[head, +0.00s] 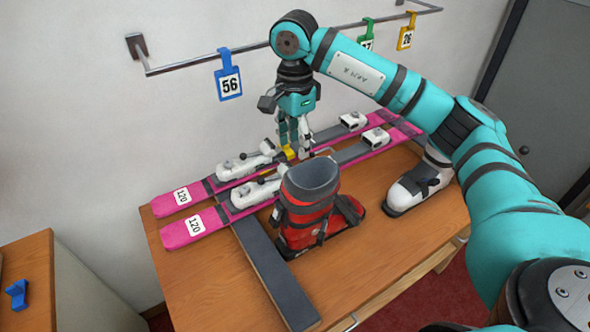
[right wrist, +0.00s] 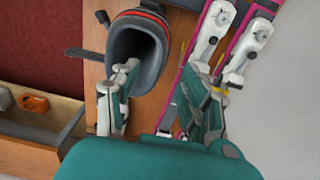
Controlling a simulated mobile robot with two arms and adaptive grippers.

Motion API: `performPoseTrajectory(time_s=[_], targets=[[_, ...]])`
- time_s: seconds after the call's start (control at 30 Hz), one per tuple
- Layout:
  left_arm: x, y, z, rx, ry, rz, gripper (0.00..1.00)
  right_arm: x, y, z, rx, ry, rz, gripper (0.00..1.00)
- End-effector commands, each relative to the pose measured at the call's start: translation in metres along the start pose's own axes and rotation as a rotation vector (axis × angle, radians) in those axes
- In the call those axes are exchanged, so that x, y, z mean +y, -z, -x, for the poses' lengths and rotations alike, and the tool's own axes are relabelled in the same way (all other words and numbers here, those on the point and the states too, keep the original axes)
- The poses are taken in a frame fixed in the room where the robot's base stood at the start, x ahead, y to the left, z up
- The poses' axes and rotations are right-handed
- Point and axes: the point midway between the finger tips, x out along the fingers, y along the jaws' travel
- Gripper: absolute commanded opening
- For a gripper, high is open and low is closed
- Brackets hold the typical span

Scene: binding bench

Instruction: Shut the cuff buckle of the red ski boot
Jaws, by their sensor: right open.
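The red ski boot (head: 300,216) stands upright on the wooden table, with a dark grey cuff opening at its top. In the right wrist view the boot's cuff (right wrist: 137,50) shows from above at upper left. A dark lever (right wrist: 84,54) sticks out to the left beside the cuff; it looks like a buckle lever standing out from the shell. My right gripper (head: 294,148) points down behind the boot, close to the skis, open and empty. In the right wrist view its fingers (right wrist: 162,100) are wide apart, the left one overlapping the cuff's lower edge. My left gripper is out of view.
Two pink skis (head: 195,227) with white bindings lie along the table's back. A grey strip (head: 270,270) crosses the table left of the boot. A white boot (head: 415,187) stands at right. Number tags (head: 230,84) hang from a wall rail (head: 190,66). An open drawer (right wrist: 40,135) holds an orange object.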

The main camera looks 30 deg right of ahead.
Motion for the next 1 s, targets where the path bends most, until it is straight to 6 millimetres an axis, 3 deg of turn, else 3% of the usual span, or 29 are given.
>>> performPoseTrajectory(time_s=[0.13, 0.3, 0.4, 0.7, 1.0], targets=[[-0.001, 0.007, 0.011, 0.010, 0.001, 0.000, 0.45, 0.002, 0.000, -0.029, 0.000, -0.006, 0.002, 0.45], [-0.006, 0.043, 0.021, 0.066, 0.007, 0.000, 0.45, 0.002, 0.000, -0.063, 0.000, -0.006, 0.002, 0.45], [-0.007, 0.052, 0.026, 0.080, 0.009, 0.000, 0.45, 0.001, -0.001, -0.080, -0.001, -0.004, 0.000, 0.45], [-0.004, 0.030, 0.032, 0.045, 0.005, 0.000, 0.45, 0.000, -0.001, -0.113, 0.000, -0.001, 0.002, 0.45], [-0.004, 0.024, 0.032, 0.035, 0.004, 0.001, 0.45, 0.000, -0.001, -0.116, -0.001, 0.000, 0.002, 0.45]])
